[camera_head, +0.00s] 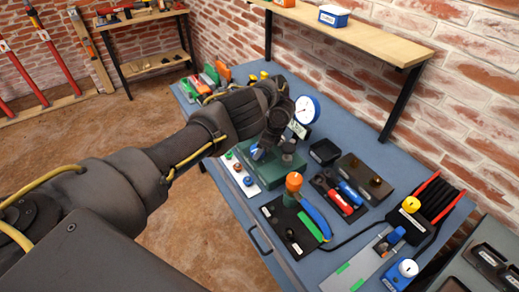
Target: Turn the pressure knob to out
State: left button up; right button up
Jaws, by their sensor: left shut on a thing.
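A green pressure unit (263,172) sits on the blue workbench, with a round white-faced, blue-rimmed gauge (305,110) standing at its back right. My left gripper (272,143) reaches in from the left and points down onto the top of this unit. Its dark fingers are shut on the pressure knob, which is mostly hidden by them. A small blue part (257,152) shows just left of the fingers. The knob's pointer and which mark it faces cannot be read. My right gripper is not in view.
Around the unit on the workbench (228,200) are a white strip with small knobs (240,174), an orange-topped fitting (294,182), red and blue pliers (338,192), a black tray (324,152) and a cable reel (437,200). A shelf (370,41) overhangs the bench's back.

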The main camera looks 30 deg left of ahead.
pick_arm(q)
jog(key=shift+a, duration=0.1)
jog(key=o, duration=1)
jog(key=shift+r, duration=0.2)
jog(key=p+v, duration=0.3)
jog(key=v, duration=0.7)
jog(key=shift+r, duration=0.2)
